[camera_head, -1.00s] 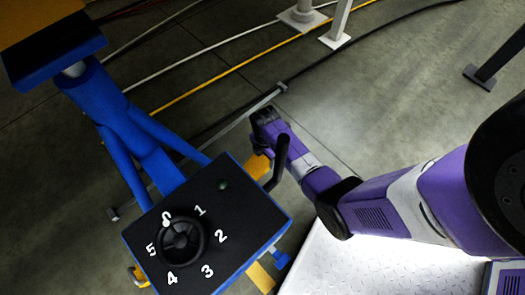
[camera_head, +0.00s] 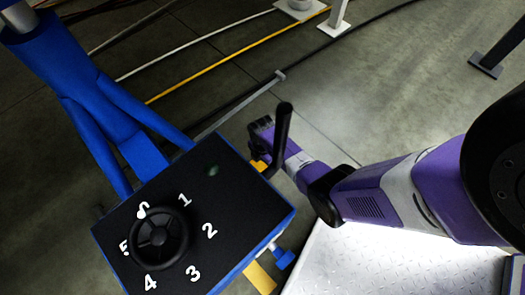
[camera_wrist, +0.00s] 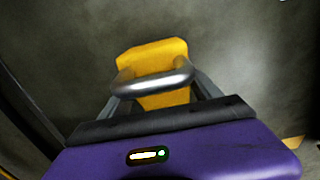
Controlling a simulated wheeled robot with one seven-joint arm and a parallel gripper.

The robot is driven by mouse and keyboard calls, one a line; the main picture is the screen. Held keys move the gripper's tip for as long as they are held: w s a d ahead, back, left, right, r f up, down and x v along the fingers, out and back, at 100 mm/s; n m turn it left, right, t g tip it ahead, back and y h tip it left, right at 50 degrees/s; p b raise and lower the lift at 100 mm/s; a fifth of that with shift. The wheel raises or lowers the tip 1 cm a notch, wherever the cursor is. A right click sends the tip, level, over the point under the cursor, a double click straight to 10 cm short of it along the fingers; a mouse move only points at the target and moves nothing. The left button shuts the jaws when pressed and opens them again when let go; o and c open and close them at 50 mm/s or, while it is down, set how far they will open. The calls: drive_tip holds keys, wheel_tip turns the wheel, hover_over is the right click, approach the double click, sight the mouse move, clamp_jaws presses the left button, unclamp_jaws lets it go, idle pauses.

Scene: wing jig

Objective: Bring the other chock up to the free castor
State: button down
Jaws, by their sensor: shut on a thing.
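My gripper (camera_wrist: 155,88) is shut on the metal handle (camera_wrist: 155,79) of a yellow chock (camera_wrist: 150,55) in the wrist view. The chock is held out in front of the jaws, above grey floor. In the head view a bit of yellow, likely the same chock (camera_head: 259,167), shows beside my purple wrist, at the edge of the black-topped box. I cannot make out the free castor in either view.
The blue stand (camera_head: 125,150) with its numbered black box (camera_head: 190,225) fills the left. A grey bar (camera_head: 235,108) lies behind it. Cables (camera_head: 235,60) cross the floor and white posts (camera_head: 333,28) stand at the back. A yellow patch (camera_head: 260,278) shows below the box.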

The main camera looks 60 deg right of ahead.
drive_tip(key=shift+w+f, duration=0.1)
drive_tip(key=shift+f, duration=0.1)
drive_tip(key=shift+f, duration=0.1)
drive_tip(key=shift+c, duration=0.7)
unclamp_jaws()
wheel_tip(320, 180, up, 12)
drive_tip(key=p, duration=0.7)
drive_tip(key=shift+p, duration=0.35)
